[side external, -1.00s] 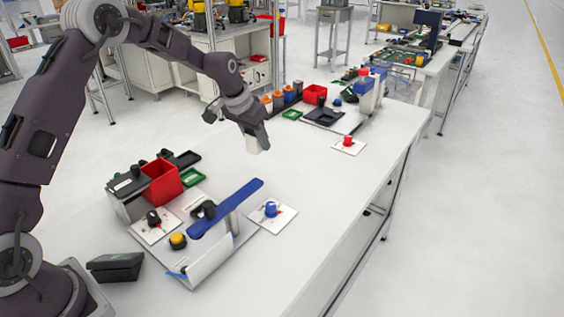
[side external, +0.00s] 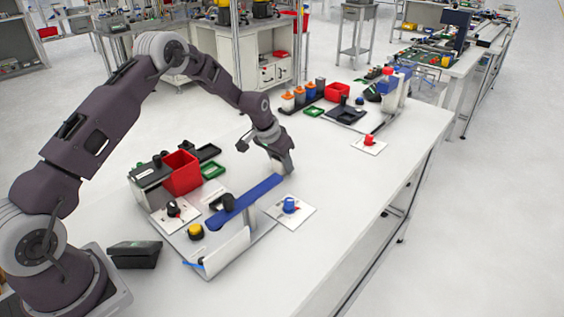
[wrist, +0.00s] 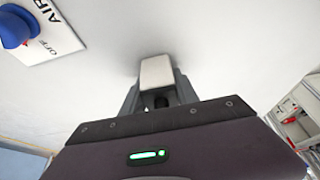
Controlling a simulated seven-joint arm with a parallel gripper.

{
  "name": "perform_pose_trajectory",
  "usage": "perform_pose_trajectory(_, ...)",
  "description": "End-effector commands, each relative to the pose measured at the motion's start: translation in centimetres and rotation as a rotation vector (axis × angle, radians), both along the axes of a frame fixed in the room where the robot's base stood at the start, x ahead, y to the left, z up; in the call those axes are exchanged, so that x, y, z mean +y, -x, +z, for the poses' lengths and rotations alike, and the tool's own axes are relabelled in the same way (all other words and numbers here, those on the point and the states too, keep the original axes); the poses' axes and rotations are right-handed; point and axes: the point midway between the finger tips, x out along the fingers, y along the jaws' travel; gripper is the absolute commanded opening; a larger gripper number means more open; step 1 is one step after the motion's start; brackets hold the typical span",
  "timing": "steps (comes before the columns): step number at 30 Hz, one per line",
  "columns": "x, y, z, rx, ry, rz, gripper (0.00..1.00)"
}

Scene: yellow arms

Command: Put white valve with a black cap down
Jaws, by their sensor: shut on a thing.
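My gripper (side external: 287,170) is low over the white table, just behind the far end of the blue bar. In the wrist view my gripper (wrist: 157,92) is shut on the white valve (wrist: 157,71). The valve's pale block-shaped end sticks out past the fingers, and a dark part shows between them. In the side view the valve is mostly hidden by the fingers. I cannot tell whether it touches the table.
The blue bar (side external: 245,201) stands in front. A red bin (side external: 181,172) is to the left, a red knob (side external: 369,139) farther back. The table's middle (side external: 330,190) is clear.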

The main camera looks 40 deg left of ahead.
Motion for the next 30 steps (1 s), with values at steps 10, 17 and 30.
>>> perform_pose_trajectory(10, 0.0, 0.0, -0.1, 0.0, 0.0, 0.0, 0.58)
perform_pose_trajectory(17, 0.0, 0.2, 1.1, -0.002, 0.0, 0.0, 0.58)
perform_pose_trajectory(30, 0.0, 4.0, 10.1, -0.002, -0.001, 0.001, 0.58)
